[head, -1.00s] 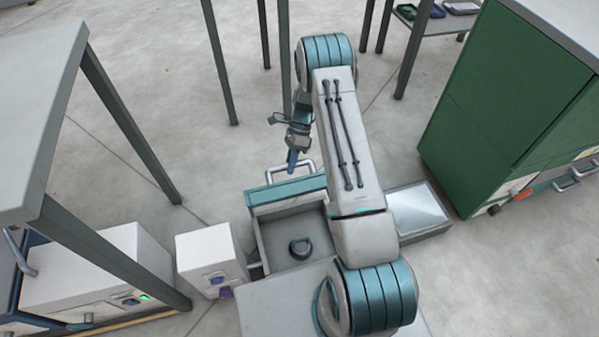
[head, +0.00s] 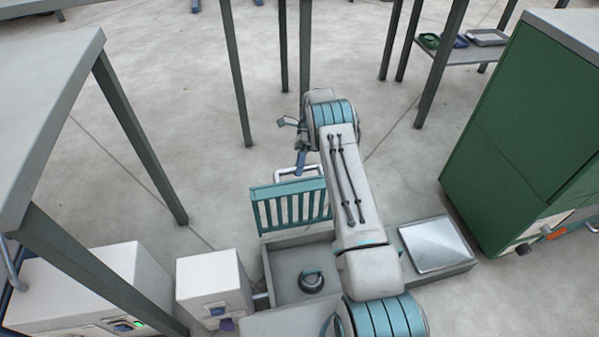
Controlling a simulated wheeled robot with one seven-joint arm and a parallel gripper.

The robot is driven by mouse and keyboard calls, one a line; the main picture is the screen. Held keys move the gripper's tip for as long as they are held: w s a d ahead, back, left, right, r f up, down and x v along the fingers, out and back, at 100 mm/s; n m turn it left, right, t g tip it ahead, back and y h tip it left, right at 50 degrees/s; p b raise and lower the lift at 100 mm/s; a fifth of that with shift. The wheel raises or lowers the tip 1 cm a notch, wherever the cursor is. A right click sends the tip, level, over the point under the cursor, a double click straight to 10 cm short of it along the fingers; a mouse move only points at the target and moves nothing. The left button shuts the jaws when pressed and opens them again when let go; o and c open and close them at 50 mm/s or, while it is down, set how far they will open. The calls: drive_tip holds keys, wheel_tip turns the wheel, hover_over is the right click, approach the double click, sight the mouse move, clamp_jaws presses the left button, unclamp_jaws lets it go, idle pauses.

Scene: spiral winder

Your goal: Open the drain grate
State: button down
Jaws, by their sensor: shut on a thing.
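The teal slatted drain grate (head: 291,206) stands tilted up at the far edge of an open grey basin (head: 284,262). Its slats show clearly. A pale bar handle (head: 318,167) is on the grate's upper edge. My gripper (head: 301,168) is at the left part of this handle and is shut on it; its fingertips are small and partly overlap the bar. Inside the basin sits a dark round fitting with a loop (head: 311,281). My arm covers the basin's right side.
A tray with a shiny panel (head: 432,243) lies right of the basin. A green cabinet (head: 520,130) stands at the right. White boxes (head: 210,282) and a grey table (head: 45,90) with dark legs stand at the left. Table legs stand behind my gripper; open floor lies between them.

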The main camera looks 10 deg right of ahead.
drive_tip(key=shift+f, duration=0.45)
drive_tip(key=c, duration=1.3)
unclamp_jaws()
drive_tip(key=shift+d, duration=0.1)
drive_tip(key=shift+w+r, duration=0.1)
drive_tip(key=shift+r, duration=0.15)
wheel_tip(320, 180, up, 4)
drive_tip(key=shift+f+p, duration=0.1)
drive_tip(key=shift+p, duration=0.9)
drive_tip(key=shift+s+d+r+p, duration=0.35)
drive_tip(key=shift+d+r, duration=0.2)
drive_tip(key=shift+r, duration=0.15)
drive_tip(key=s+d+r+p, duration=0.1)
drive_tip(key=d, duration=0.2)
drive_tip(key=s+d+r+p, duration=0.1)
drive_tip(key=s+d+r, duration=0.1)
drive_tip(key=d, duration=0.1)
drive_tip(key=s+d+r+p, duration=0.1)
drive_tip(key=s+d+r, duration=0.1)
drive_tip(key=shift+s+d+r, duration=0.25)
drive_tip(key=shift+d, duration=0.15)
